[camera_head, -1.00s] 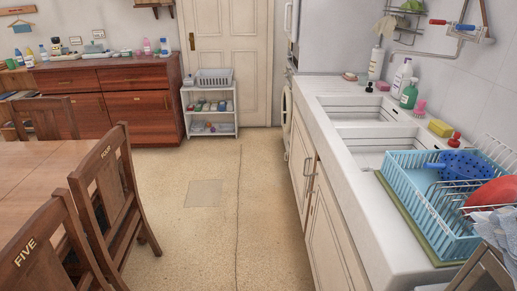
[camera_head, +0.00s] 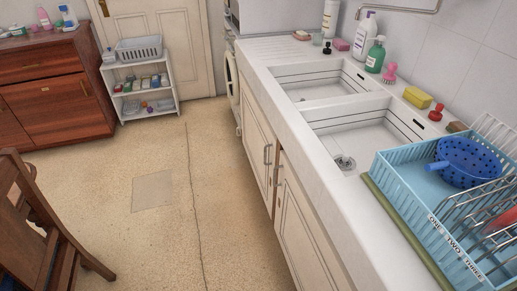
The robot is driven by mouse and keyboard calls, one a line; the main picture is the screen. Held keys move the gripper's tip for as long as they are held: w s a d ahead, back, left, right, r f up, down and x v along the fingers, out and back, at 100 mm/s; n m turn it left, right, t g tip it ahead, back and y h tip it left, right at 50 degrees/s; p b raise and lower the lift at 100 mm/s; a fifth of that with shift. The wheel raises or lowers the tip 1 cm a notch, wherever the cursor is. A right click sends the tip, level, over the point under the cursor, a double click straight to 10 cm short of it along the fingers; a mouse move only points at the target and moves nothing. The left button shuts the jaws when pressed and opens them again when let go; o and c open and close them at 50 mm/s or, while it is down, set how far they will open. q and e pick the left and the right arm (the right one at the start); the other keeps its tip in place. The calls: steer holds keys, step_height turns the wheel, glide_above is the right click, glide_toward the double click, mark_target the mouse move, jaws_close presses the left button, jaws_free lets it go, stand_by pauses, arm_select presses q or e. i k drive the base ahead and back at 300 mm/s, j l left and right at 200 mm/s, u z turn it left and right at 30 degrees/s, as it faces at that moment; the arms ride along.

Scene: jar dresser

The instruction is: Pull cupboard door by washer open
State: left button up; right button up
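The cupboard door by the washer (camera_head: 255,135) is a cream panel under the far part of the sink counter. It looks shut, with a metal handle (camera_head: 267,155) at its near edge. The washer (camera_head: 232,82), white and partly hidden, stands just beyond it. A second cream door (camera_head: 302,222) is nearer to me, with its own handle (camera_head: 278,174). A narrow brown strip shows between the two doors. Neither of my grippers is in view.
A white counter (camera_head: 262,82) with two sinks runs along the right, with a blue dish rack (camera_head: 410,202) at its near end. The floor (camera_head: 150,235) before the cupboards is clear. A wooden chair (camera_head: 45,225) stands at the left, a white shelf unit (camera_head: 142,92) at the back.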

mark_target(258, 137)
steer(key=i+j+z, duration=0.15)
steer(key=z, duration=1.05)
steer(key=i+j+z, duration=0.2)
steer(key=j+z, duration=0.2)
steer(key=j, duration=0.45)
steer(key=j+z, duration=0.45)
steer(key=j, duration=0.4)
steer(key=j+z, duration=0.4)
steer(key=j, duration=0.55)
